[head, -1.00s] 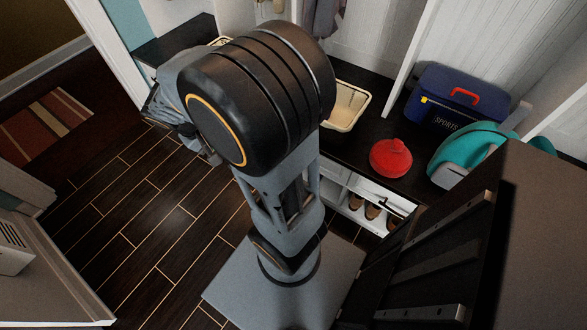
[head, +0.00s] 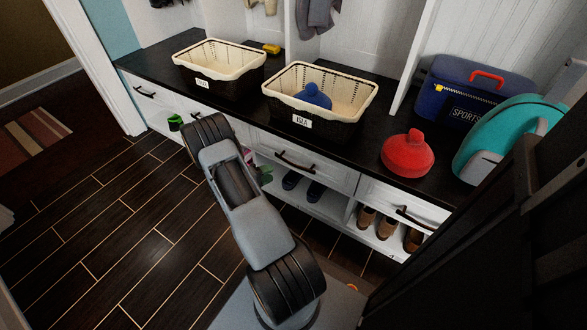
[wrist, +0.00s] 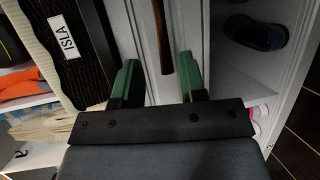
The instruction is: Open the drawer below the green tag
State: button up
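My gripper (wrist: 158,80) is open in the wrist view, with two green fingers set apart. A brown drawer handle (wrist: 162,35) runs between and beyond the fingertips; contact cannot be told. In the head view a green finger of my gripper (head: 265,174) shows near the middle drawer (head: 330,172), close to its dark handle (head: 295,162). My arm hides much of the gripper. That drawer looks shut. A small bright green item (head: 175,122) shows low at the left drawer front; I cannot tell whether it is the green tag.
Above the middle drawer stands a cream-lined basket (head: 350,88) labelled ISLA. Another basket (head: 220,58) is left. Blue shoes (head: 314,192) and brown shoes (head: 387,225) sit below.

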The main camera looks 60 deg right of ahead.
aim_at(294, 164)
jog(key=b+x, duration=0.3)
jog(key=x, duration=0.9)
jog(key=shift+s+f, duration=0.1)
grip_shut()
jog(key=shift+a, duration=0.1)
